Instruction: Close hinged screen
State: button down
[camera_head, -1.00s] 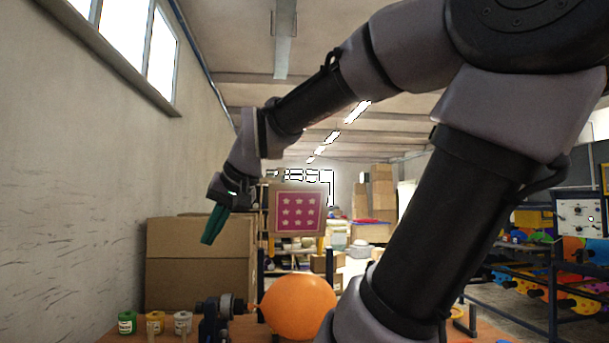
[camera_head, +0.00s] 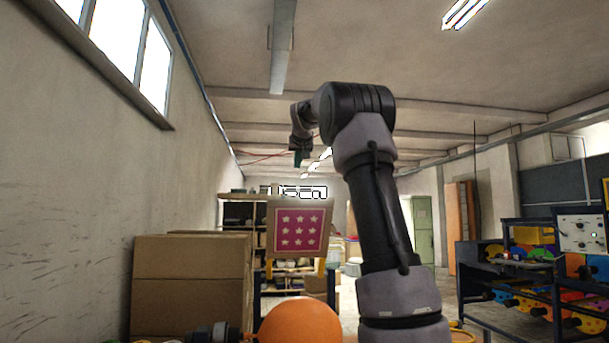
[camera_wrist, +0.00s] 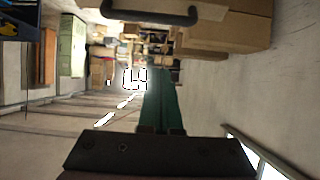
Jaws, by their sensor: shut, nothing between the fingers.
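The hinged screen (camera_head: 301,229) stands upright behind the orange balloon (camera_head: 299,322). It has a magenta face with rows of pale stars in a light frame. My gripper (camera_head: 299,158) is above the screen in the head view, with its green fingers pointing down, and is empty. The fingers (camera_wrist: 160,98) are together in the wrist view. A dark curved handle (camera_wrist: 152,16) shows at the top of the wrist view; I cannot tell for sure what it belongs to. The screen's hinge is not clear.
Large cardboard boxes (camera_head: 190,288) stand at the left by the wall. A dark balloon holder (camera_head: 214,333) is left of the balloon. A rack with colourful parts (camera_head: 530,270) is at the right. Open air surrounds my gripper.

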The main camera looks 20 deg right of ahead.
send_over(296, 189)
jog(key=w, duration=0.3)
jog(key=f, duration=0.2)
jog(key=d+f, duration=0.1)
jog(key=f, duration=0.1)
jog(key=shift+f, duration=0.15)
jog(key=shift+s+a+f, duration=0.1)
jog(key=shift+a+f, duration=0.05)
jog(key=shift+f, duration=0.05)
jog(key=shift+s+a+f, duration=0.2)
jog(key=shift+s+f, duration=0.25)
jog(key=shift+s, duration=0.3)
jog(key=shift+s+a+f, duration=0.2)
jog(key=shift+s+f, duration=0.35)
jog(key=shift+f, duration=0.15)
jog(key=shift+f, duration=0.1)
